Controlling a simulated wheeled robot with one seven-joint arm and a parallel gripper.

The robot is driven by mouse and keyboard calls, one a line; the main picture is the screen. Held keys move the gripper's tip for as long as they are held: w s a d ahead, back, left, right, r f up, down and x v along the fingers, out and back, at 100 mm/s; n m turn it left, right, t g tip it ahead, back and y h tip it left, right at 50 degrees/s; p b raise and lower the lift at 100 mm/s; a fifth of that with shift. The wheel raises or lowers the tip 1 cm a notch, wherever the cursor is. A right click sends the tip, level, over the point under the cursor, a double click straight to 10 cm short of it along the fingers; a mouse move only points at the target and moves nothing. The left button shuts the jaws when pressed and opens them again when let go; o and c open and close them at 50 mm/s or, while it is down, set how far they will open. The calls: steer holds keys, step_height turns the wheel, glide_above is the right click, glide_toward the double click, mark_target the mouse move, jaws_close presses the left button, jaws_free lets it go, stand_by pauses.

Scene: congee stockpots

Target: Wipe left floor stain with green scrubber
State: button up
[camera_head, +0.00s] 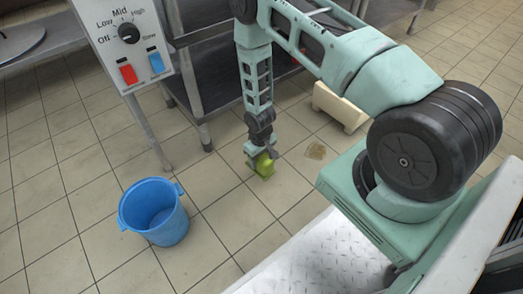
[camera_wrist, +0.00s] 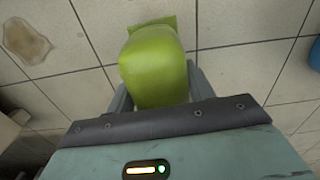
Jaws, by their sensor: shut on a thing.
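My gripper (camera_head: 262,153) points down low over the tiled floor and is shut on the green scrubber (camera_head: 265,167). In the wrist view the scrubber (camera_wrist: 155,68) fills the space between the fingers (camera_wrist: 157,88). I cannot tell whether the scrubber touches the floor. A brown floor stain (camera_head: 315,150) lies to the right of the scrubber, apart from it; in the wrist view this stain (camera_wrist: 25,41) shows at the upper left. No other stain is visible; the floor under the scrubber is hidden.
A blue bucket (camera_head: 153,212) stands on the floor to the left, its edge also showing in the wrist view (camera_wrist: 315,54). A control panel (camera_head: 127,40) on a post and metal shelving (camera_head: 212,75) stand behind. A beige block-like object (camera_head: 338,108) sits beyond the stain. The floor between bucket and scrubber is clear.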

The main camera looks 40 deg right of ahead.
steer(key=shift+r+p, duration=0.8)
steer(key=shift+r, duration=0.55)
steer(key=shift+f, duration=0.15)
